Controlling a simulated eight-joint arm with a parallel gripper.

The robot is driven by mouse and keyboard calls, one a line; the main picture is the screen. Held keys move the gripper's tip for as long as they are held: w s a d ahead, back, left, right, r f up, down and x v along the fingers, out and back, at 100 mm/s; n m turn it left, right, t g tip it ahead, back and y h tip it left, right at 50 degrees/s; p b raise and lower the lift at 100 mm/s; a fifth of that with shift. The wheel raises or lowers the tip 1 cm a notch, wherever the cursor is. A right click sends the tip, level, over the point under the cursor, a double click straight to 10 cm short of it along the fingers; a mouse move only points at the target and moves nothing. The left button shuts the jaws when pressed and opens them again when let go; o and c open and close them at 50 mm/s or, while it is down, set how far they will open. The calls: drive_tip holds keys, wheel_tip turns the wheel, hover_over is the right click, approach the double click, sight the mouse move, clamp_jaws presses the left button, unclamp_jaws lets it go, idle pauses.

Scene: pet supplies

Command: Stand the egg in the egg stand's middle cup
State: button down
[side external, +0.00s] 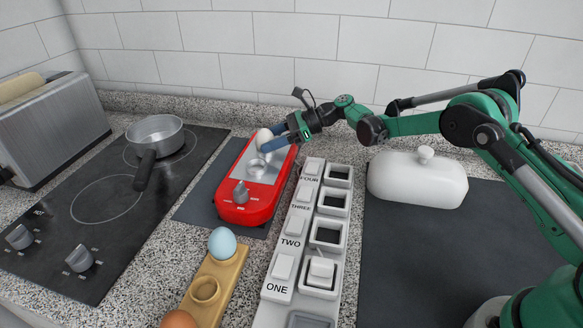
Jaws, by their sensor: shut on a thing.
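My gripper (268,140) has blue fingers and is shut on a whitish egg (263,136). It holds the egg over the far part of a red appliance (262,205) with round metal parts on top; I cannot tell whether the egg touches it. The wooden egg stand (234,268) is at the bottom of the view, nearer the camera and well away from my gripper. Its middle cup (205,290) is empty. A light blue egg (222,242) stands in the far cup, and a brown egg (179,320) at the near end is cut off by the picture edge.
A grey labelled panel (277,290) with switches and square frames stands right of the egg stand. A cooktop (75,215) with a saucepan (155,138) and a toaster (55,130) are at left. A white lidded dish (417,180) sits on a dark mat at right.

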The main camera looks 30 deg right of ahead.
drive_tip(key=shift+r, duration=0.1)
wheel_tip(320, 180, up, 19)
drive_tip(key=s+d+r+m+t+h, duration=0.1)
drive_tip(key=s+d+m+t+h, duration=0.35)
drive_tip(key=s, duration=0.25)
drive_tip(key=s+d+r+m+t+h, duration=0.1)
drive_tip(key=s+d+m+t+h, duration=0.25)
drive_tip(key=s+m, duration=0.3)
drive_tip(key=w+a+f+n+g+y, duration=0.1)
drive_tip(key=w+a+n+g+y, duration=0.7)
drive_tip(key=w+n, duration=0.3)
drive_tip(key=shift+w, duration=1.25)
drive_tip(key=shift+f, duration=0.15)
